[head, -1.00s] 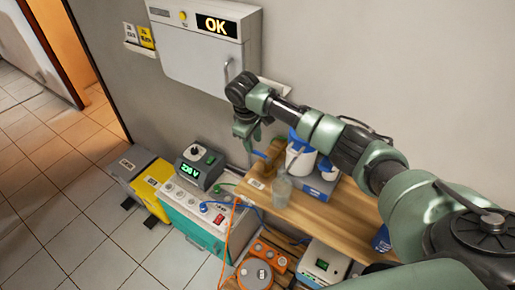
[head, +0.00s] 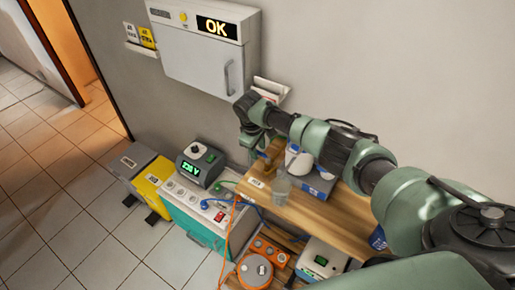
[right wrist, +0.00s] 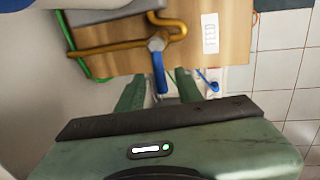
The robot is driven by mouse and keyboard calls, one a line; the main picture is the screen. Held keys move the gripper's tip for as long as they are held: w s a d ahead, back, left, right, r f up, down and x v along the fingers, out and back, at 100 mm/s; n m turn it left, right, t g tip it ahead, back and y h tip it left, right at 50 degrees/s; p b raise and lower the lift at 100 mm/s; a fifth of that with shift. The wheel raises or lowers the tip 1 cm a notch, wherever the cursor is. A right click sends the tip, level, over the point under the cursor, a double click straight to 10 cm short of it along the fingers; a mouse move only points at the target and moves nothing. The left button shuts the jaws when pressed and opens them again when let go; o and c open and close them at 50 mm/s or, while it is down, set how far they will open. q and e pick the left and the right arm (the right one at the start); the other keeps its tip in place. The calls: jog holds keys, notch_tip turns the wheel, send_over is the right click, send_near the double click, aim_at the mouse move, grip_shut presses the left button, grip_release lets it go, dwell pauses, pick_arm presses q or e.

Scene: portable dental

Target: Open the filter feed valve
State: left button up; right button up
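In the right wrist view, a brass pipe (right wrist: 120,46) runs along a wooden board and carries a valve with a blue lever handle (right wrist: 159,76). A white label reading FEED (right wrist: 210,33) is on the board beside it. My right gripper (right wrist: 158,90) is open, its two green fingers apart with the lever's lower end between them in the picture; I cannot tell whether they touch it. In the head view my right gripper (head: 254,146) is over the left end of the wooden bench and hides most of the valve. My left gripper is not in view.
A clear cup (head: 281,188) and a blue-and-white device (head: 315,178) stand on the bench (head: 318,211). A wall cabinet (head: 203,58) showing OK hangs above. A teal power box (head: 193,208) with cables stands left. Orange equipment (head: 255,271) sits below.

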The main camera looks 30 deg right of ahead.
grip_shut()
jog(key=m, duration=0.1)
jog(key=m+b, duration=0.1)
jog(key=d+m, duration=0.1)
jog(key=shift+w+f+m+g, duration=0.1)
jog(key=shift+w+m+g, duration=0.25)
jog(key=shift+m+g, duration=0.05)
jog(key=m+b, duration=0.1)
jog(key=d+m+b, duration=0.1)
jog(key=m, duration=0.1)
jog(key=shift+w+d+m+g, duration=0.15)
jog(key=shift+d+m+g, duration=0.05)
jog(key=shift+m+g, duration=0.1)
jog(key=m, duration=0.1)
jog(key=d+m+b, duration=0.1)
jog(key=m, duration=0.2)
jog(key=shift+d+g+b, duration=0.35)
jog(key=shift+g+b, duration=0.05)
jog(key=shift+s+d+m+g+b, duration=0.15)
jog(key=shift+s+d+m+b, duration=0.1)
jog(key=shift+m, duration=0.6)
jog(key=shift+s+d+m+g+b, duration=0.15)
jog(key=shift+d+m+b, duration=0.1)
jog(key=shift+m, duration=0.6)
jog(key=shift+r, duration=0.2)
